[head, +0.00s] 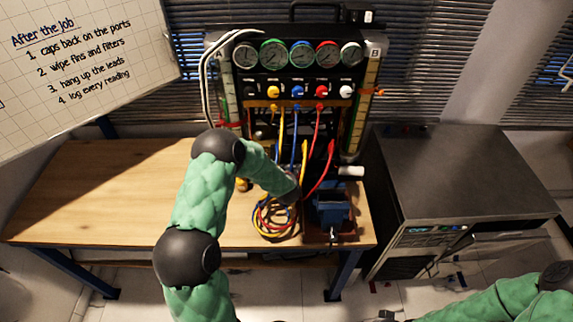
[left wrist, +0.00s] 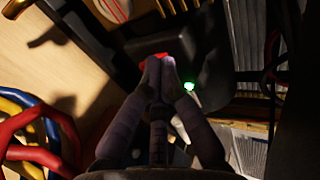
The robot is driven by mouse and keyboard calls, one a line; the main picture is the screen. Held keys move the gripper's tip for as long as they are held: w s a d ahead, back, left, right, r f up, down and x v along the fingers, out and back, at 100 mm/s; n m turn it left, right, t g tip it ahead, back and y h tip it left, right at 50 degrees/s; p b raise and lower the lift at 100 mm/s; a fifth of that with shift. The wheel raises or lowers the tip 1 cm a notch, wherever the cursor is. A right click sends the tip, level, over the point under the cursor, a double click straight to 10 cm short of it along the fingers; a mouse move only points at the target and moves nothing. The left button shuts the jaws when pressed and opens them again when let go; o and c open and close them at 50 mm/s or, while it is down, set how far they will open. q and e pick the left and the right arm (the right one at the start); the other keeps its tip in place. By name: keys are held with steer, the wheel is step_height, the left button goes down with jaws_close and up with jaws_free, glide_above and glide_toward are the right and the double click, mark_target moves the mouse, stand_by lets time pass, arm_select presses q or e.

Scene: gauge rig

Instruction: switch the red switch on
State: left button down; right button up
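The red switch (left wrist: 156,57) shows in the left wrist view as a small red patch right behind the fingertips of my left gripper (left wrist: 158,64). The fingertips are together and cover most of it; I cannot tell whether they touch it or which way it is set. A small green light (left wrist: 188,86) glows just to the right of the fingertips. In the head view my left arm reaches over the table to the front of the gauge rig (head: 283,118), and its wrist hides the switch. My right arm shows at the lower right; its gripper is not clearly in view.
Coiled red, yellow and blue leads (head: 272,218) lie on the wooden table (head: 110,190) beside my left wrist; they also show in the wrist view (left wrist: 38,125). A blue vise (head: 332,208) stands to the right. A dark cabinet (head: 465,180) stands further right. The table's left side is clear.

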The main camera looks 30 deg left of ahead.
arm_select(q)
steer(key=v, duration=0.7)
steer(key=shift+s+d+r, duration=0.2)
steer(key=shift+s, duration=0.05)
arm_select(e)
steer(key=shift+s+d+r, duration=0.1)
steer(key=shift+s, duration=0.05)
arm_select(q)
steer(key=shift+s, duration=0.1)
